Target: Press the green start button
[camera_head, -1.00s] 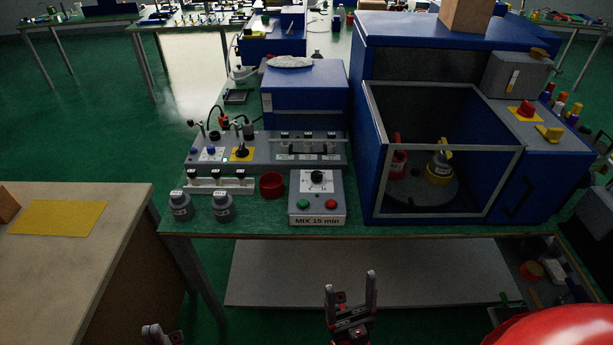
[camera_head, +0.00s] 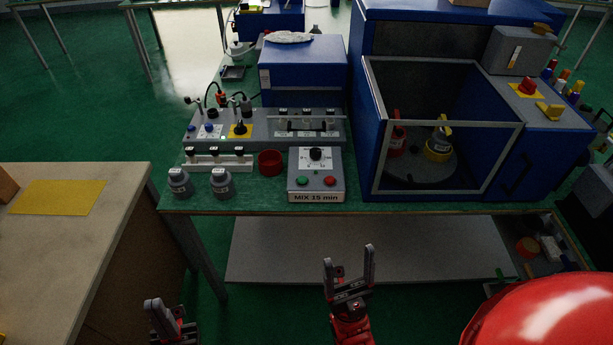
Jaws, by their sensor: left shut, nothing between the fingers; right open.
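The green start button (camera_head: 302,181) is a small round button on the sloped front of a grey control box (camera_head: 316,163) labelled "MIX 15 min". A red button (camera_head: 330,181) sits to its right and a black dial (camera_head: 316,154) above it. My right gripper (camera_head: 349,262) is open and empty, in front of the bench edge, below and slightly right of the box and apart from it. My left gripper (camera_head: 168,312) is low at the lower left, well away from the button; it is shut and empty.
Grey bottles (camera_head: 221,182) and a red cup (camera_head: 271,162) stand left of the box. A large blue machine (camera_head: 436,110) with a framed front stands close on the right. A lower shelf (camera_head: 370,250) lies under the bench. A side table (camera_head: 110,230) stands at the left.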

